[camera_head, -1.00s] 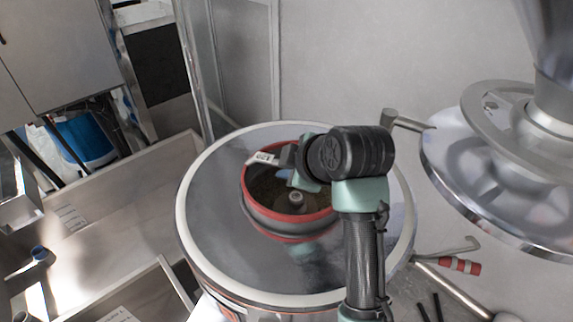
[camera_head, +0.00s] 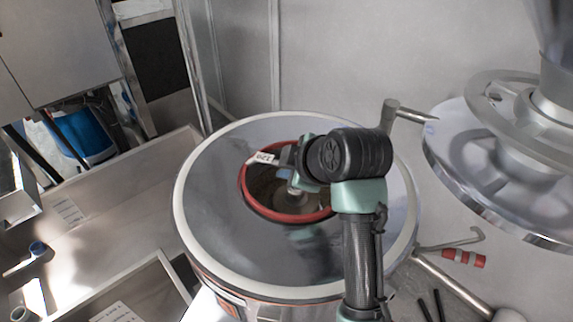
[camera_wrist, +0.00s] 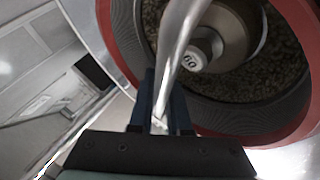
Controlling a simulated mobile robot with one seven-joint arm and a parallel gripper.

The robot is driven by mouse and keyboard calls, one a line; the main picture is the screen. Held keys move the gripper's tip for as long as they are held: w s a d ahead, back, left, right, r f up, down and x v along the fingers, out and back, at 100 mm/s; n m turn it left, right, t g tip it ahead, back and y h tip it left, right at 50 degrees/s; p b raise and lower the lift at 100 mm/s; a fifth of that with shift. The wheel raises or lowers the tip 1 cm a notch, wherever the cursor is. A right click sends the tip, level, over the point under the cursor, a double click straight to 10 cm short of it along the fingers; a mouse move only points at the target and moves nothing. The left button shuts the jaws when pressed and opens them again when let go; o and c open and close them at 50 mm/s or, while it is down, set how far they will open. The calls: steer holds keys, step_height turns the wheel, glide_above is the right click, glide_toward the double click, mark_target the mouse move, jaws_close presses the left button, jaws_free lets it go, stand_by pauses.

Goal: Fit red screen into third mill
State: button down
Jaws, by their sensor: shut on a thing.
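The red screen (camera_head: 247,198) is a red-rimmed ring with a dark mesh wall. It sits level at the central opening of the round silver mill (camera_head: 218,240), its rim close to the mill's top. My gripper (camera_head: 287,172) is over the ring, partly hidden by my wrist. In the wrist view my gripper (camera_wrist: 160,115) is shut on the screen's metal handle bar (camera_wrist: 180,40), which crosses over the opening. The red rim also shows in the wrist view (camera_wrist: 118,45). Inside are dark grounds and a central hub marked 60 (camera_wrist: 194,58).
A large silver disc assembly (camera_head: 490,170) stands at the right. A red-striped tool (camera_head: 462,258) and a rod lie at lower right. A grey wall closes the back.

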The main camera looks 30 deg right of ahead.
steer(key=shift+f+b, duration=0.7)
steer(key=shift+f, duration=0.35)
steer(key=c, duration=0.8)
jaws_free()
steer(key=shift+f, duration=0.25)
steer(key=shift+s+a+f, duration=0.1)
steer(key=shift+s, duration=0.05)
steer(key=b+v, duration=0.1)
steer(key=v, duration=1.2)
steer(key=shift+r, duration=0.45)
